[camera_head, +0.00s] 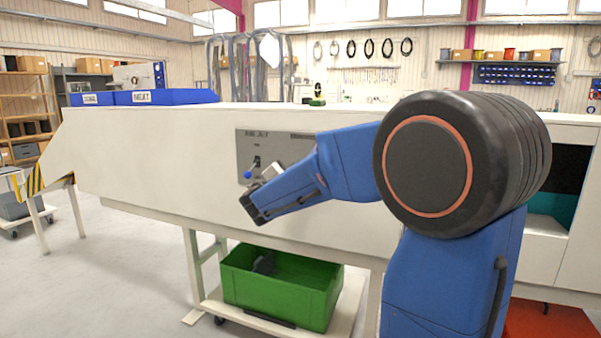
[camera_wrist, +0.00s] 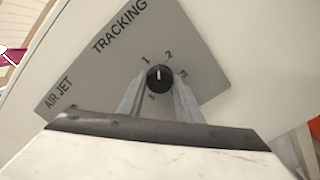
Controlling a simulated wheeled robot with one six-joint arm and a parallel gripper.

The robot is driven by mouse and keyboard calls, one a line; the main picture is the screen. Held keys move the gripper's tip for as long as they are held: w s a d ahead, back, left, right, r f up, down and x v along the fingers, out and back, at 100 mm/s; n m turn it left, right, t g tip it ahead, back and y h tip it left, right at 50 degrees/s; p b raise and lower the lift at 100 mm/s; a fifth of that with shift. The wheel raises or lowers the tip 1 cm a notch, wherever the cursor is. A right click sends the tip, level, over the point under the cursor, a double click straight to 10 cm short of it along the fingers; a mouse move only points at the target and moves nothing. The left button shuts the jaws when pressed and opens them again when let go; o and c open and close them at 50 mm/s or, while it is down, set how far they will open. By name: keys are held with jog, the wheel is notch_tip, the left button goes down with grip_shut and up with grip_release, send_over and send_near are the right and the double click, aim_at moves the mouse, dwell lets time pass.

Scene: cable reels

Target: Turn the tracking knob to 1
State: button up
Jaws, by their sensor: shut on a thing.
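The tracking knob (camera_wrist: 159,76) is small, round and black, on a grey panel (camera_wrist: 110,62) marked "TRACKING" and "AIR JET". The panel looks tilted in the wrist view. In the head view my gripper (camera_head: 277,172) is at the panel (camera_head: 250,143), and my arm hides the knob.
A lever with a blue ball (camera_head: 248,174) sticks out of the panel close to my gripper. The long white machine housing (camera_head: 150,155) carries the panel. A green crate (camera_head: 275,290) stands on a low trolley below. Open floor lies at the left.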

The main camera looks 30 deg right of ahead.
jog(key=n, duration=0.7)
jog(key=shift+t, duration=0.3)
jog(key=shift+f+n, duration=0.1)
jog(key=shift+n, duration=0.2)
jog(key=o, duration=1)
jog(key=shift+o, duration=0.2)
jog(key=r+v, duration=0.1)
jog(key=v, duration=1.6)
jog(key=shift+s+a+f, duration=0.15)
jog(key=shift+s+f, duration=0.05)
